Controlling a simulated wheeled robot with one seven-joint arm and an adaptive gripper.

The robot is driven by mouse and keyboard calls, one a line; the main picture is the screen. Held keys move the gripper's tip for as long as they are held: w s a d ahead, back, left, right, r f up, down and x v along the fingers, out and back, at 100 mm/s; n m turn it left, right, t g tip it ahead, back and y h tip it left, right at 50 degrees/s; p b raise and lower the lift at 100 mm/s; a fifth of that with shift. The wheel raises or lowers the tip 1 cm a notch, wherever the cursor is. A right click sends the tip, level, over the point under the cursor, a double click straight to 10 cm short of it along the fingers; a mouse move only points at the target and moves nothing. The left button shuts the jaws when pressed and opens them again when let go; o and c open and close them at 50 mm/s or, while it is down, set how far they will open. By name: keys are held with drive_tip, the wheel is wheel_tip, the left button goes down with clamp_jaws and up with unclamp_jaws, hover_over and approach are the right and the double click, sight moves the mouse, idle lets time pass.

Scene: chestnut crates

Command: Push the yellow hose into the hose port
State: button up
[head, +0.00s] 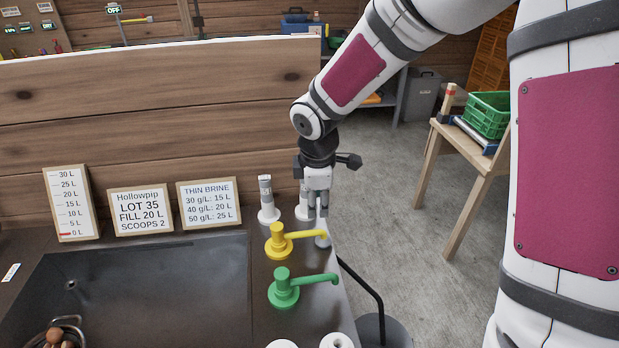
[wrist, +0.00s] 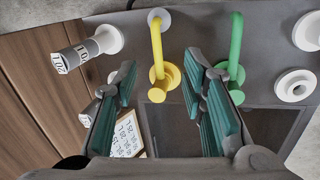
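The yellow hose (head: 310,235) is a pipe running right from a round yellow base on the dark counter; it also shows in the wrist view (wrist: 156,42). A pale round fitting (wrist: 160,13), possibly the hose port, is at the pipe's far end; in the head view a pale piece (head: 322,241) shows there, just below my fingers. I cannot tell whether the pipe end is in it. My gripper (head: 317,220) points down near that end. In the wrist view its green-padded fingers (wrist: 163,95) are apart, with nothing held between them.
A green pipe (head: 285,290) stands nearer me. White fittings (head: 337,341) sit at the front. Labelled white cylinders (head: 267,203) stand behind the yellow base, one partly hidden by my gripper. A dark basin (head: 150,290) lies left, signs (head: 140,211) behind it, a wooden wall at the back.

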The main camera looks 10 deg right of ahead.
sight(310, 232)
drive_tip(key=shift+n+y, duration=0.3)
drive_tip(key=shift+n, duration=0.4)
drive_tip(key=x, duration=1.1)
drive_tip(key=a+x, duration=0.1)
drive_tip(key=x, duration=0.5)
drive_tip(key=shift+w+b, duration=0.3)
drive_tip(key=shift+b, duration=0.1)
clamp_jaws()
drive_tip(key=c, duration=0.7)
unclamp_jaws()
clamp_jaws()
drive_tip(key=shift+r, duration=0.6)
